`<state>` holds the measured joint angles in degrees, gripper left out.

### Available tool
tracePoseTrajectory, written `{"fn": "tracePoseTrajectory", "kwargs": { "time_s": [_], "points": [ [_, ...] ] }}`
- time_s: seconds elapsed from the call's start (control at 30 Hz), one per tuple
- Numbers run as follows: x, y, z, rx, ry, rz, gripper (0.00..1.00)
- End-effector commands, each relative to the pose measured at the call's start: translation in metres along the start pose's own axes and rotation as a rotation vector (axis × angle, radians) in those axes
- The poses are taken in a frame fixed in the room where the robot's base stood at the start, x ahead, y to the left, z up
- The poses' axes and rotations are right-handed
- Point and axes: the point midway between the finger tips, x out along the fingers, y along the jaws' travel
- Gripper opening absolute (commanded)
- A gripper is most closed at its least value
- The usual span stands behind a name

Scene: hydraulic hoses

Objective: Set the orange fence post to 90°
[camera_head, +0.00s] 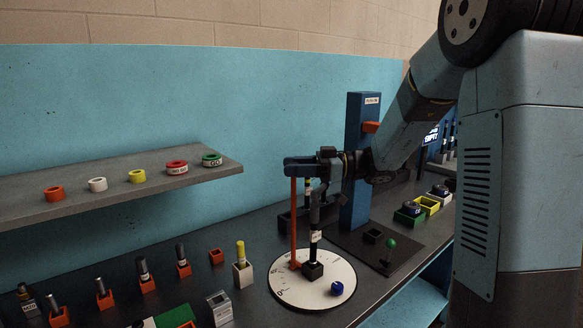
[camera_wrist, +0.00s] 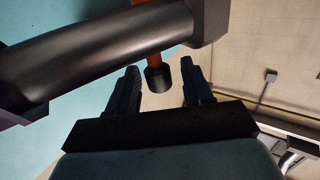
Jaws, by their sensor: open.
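The orange fence post (camera_head: 293,222) stands upright at the left side of a white dial (camera_head: 340,270) on the bench. The dial has marks along its edge. A dark upright post with a white label (camera_head: 316,236) stands on a black block near the dial's middle. My gripper (camera_head: 300,167) is at the top of the orange post, reaching in from the right. In the wrist view my gripper (camera_wrist: 161,66) is open, and an orange rod with a black end (camera_wrist: 158,78) shows between its fingers. I cannot tell whether they touch. A thick black cylinder crosses that view.
A blue ball (camera_head: 337,288) is at the dial's front right. A blue column (camera_head: 356,195) stands behind. Several orange holders with dark pegs are at the left, below a shelf (camera_head: 110,198) with coloured rings. A green ball (camera_head: 390,243) stands at the right.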

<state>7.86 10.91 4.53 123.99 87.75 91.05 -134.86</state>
Motion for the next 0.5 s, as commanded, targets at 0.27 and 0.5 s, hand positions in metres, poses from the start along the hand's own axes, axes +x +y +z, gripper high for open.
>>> {"fn": "tracePoseTrajectory", "kwargs": {
  "time_s": [0.27,0.5],
  "points": [
    [0.0057,-0.0002,-0.0001,0.000,0.000,0.000,0.50],
    [0.0052,-0.0001,-0.0001,0.000,0.000,0.001,0.39]
  ]
}}
